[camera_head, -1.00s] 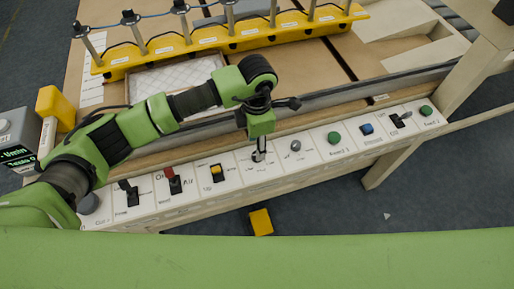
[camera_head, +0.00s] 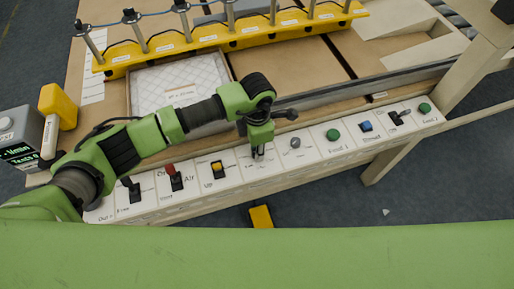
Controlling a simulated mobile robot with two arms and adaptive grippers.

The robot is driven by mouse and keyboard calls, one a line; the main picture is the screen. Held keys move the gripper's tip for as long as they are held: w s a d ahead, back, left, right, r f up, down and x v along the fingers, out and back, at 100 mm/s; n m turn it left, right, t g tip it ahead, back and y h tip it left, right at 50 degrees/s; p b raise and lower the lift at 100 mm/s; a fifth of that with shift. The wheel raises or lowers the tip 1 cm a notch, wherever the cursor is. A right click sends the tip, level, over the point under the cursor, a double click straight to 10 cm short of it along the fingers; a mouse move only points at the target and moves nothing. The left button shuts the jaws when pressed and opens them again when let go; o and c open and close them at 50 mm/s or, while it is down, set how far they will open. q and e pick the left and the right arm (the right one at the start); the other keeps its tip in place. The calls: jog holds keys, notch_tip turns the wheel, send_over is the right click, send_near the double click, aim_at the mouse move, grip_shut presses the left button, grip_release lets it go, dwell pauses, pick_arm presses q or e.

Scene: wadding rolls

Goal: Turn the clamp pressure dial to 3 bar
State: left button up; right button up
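The control panel (camera_head: 233,168) is a row of white labelled plates along the table's front edge. My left gripper (camera_head: 258,155) points down at a plate near the middle of the row. Its fingertips look close together at the plate; I cannot tell whether they touch or hold anything. Any control on that plate is hidden by the gripper. A small grey knob (camera_head: 295,143) stands on the plate just to the right, clear of the gripper. The labels are too small to tell which control is the clamp pressure dial. My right gripper is not in view.
Behind the panel lies a tray with a white quilted pad (camera_head: 157,84). A yellow clamp bar (camera_head: 230,42) crosses the back. A digital display (camera_head: 20,153) stands left.

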pick_arm(q)
jog(key=shift+n+b, duration=0.35)
jog(key=shift+n, duration=0.15)
jog(key=n+b, duration=0.1)
jog(key=n, duration=0.2)
jog(key=shift+f+b, duration=0.1)
jog(key=shift+b, duration=0.25)
jog(key=n+b, duration=0.2)
jog(key=n, duration=0.3)
jog(key=shift+n, duration=0.3)
jog(key=n+b, duration=0.2)
jog(key=n, duration=0.8)
jog(key=shift+b, duration=0.35)
